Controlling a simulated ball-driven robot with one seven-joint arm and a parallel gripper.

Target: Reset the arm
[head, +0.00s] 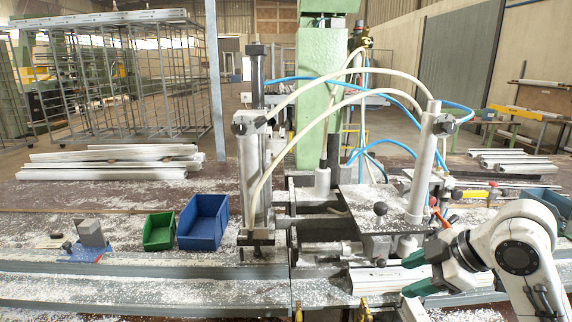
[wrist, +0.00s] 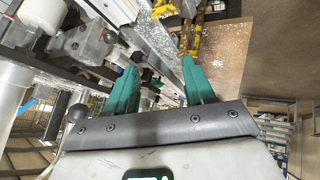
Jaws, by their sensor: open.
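My gripper (head: 412,273) is at the lower right of the head view, reaching in from the right with my white arm. Its two green fingers are apart, with nothing visible between them. In the wrist view the open fingers of my gripper (wrist: 160,90) point away from the camera, one at the left and one at the right. In the head view the fingers are close to a pale metal profile (head: 372,280) at the front of the clamp bench (head: 140,285). I cannot tell whether they touch it.
A clamp machine with upright cylinders (head: 420,165) and curved hoses stands behind my gripper. A blue bin (head: 203,222), a green bin (head: 159,231) and a grey block (head: 92,233) sit to the left. Profile stacks (head: 110,163) lie further back. Metal shavings cover the bench.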

